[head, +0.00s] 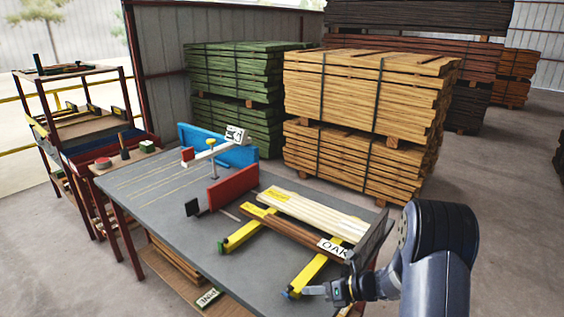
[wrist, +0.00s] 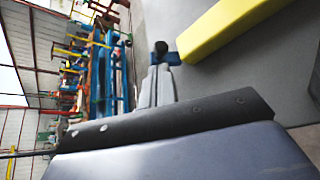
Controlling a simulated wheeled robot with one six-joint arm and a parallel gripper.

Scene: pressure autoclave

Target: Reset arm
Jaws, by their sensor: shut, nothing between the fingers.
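My gripper (head: 308,291) is low at the front right of the grey worktable (head: 160,208) in the head view. Its fingers are shut with nothing between them. The fingertips are close to the front end of a yellow rail (head: 312,272); I cannot tell whether they touch it. In the wrist view my gripper (wrist: 157,85) points toward the yellow rail's dark end, and the rail (wrist: 220,28) fills the upper right. My forearm rises at the right edge of the table.
Pale boards (head: 315,214) and a brown board (head: 285,230) lie across the yellow rails, with an OAK label (head: 333,249). A red block (head: 233,186) and blue panel (head: 222,146) stand behind. Strapped timber stacks (head: 365,90) stand beyond the table. A shelf rack (head: 75,110) is at left.

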